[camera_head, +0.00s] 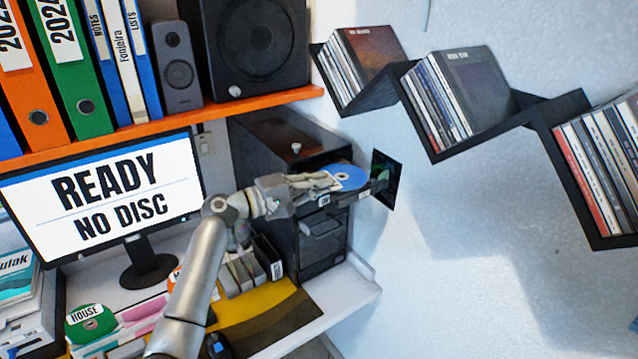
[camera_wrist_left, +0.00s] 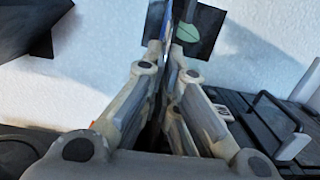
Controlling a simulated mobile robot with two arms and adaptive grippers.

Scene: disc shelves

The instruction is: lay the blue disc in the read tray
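The blue disc (camera_head: 347,176) is at the front of the black tower unit (camera_head: 285,145), at the tips of my left gripper (camera_head: 328,181). In the left wrist view the two fingers are nearly together with the thin disc (camera_wrist_left: 168,28) edge-on between their tips. The read tray cannot be told apart clearly; dark parts of the tower lie just under and beside the disc. I cannot tell whether the disc touches them. The monitor (camera_head: 108,190) reads "READY NO DISC". My right gripper is not in view.
A dark square with a green mark (camera_head: 386,180) is on the wall just right of the disc. Black zigzag shelves (camera_head: 540,103) with disc cases are at upper right. An orange shelf (camera_head: 160,127) with binders and a speaker (camera_head: 257,45) is above. Open wall lies below the zigzag shelves.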

